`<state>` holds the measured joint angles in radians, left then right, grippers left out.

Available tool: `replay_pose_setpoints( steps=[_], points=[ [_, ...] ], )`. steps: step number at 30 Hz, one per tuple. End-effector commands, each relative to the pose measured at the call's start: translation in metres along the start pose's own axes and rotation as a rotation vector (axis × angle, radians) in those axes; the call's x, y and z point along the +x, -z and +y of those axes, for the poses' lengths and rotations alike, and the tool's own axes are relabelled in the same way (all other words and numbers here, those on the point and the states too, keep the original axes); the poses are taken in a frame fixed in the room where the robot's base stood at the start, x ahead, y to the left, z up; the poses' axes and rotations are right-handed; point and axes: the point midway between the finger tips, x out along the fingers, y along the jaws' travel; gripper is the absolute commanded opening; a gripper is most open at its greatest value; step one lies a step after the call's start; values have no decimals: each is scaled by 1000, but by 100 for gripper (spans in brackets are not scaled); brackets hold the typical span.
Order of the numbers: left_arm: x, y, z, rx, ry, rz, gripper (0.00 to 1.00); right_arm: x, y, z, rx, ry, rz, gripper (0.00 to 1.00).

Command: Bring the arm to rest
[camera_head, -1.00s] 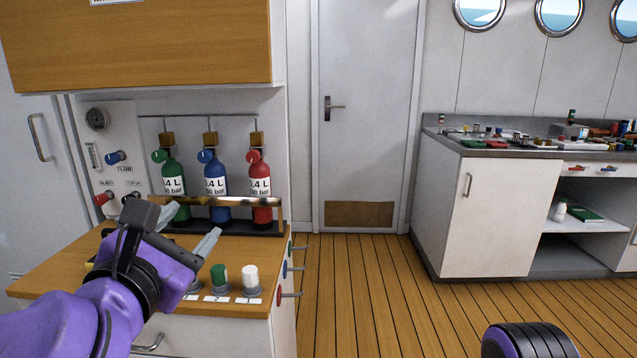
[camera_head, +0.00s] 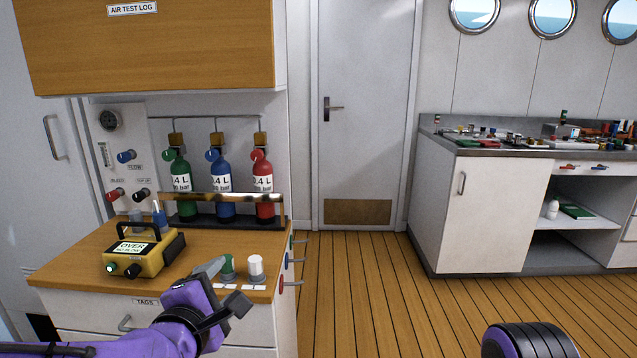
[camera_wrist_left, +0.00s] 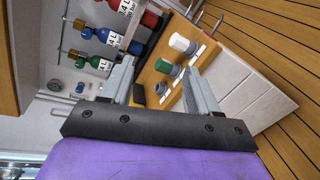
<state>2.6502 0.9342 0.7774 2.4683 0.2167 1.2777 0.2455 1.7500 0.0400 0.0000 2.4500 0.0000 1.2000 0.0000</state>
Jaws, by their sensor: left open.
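My left arm is purple and comes in low from the left in the head view. Its gripper (camera_head: 228,284) has grey fingers spread apart with nothing between them, in front of the wooden counter's front right part. In the left wrist view the open fingers (camera_wrist_left: 157,88) stand apart, with a green-capped item (camera_wrist_left: 167,67) and a white-capped item (camera_wrist_left: 182,43) on the counter beyond. In the head view the green cap (camera_head: 227,266) is partly hidden by a finger. My right gripper is not seen.
The wooden counter (camera_head: 75,262) holds a yellow meter box (camera_head: 152,262) reading OVER. Green (camera_head: 180,172), blue (camera_head: 222,185) and red (camera_head: 263,182) bottles stand in a rack behind a rail. Knobs jut from the counter's right side. The plank floor (camera_head: 370,290) is open to the right.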

Motion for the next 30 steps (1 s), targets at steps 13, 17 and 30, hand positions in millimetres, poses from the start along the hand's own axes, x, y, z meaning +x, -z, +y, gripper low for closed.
replay_pose_setpoints(
  steps=[13, 17, 30],
  points=[
    [-55, 154, -269, 903, 736, 84, 60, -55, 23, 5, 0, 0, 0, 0],
    [-129, 216, -315, 1151, 988, 36, 60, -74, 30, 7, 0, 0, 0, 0],
    [-214, 255, -347, 1313, 1224, -58, 60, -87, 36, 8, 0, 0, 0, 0]
  ],
)
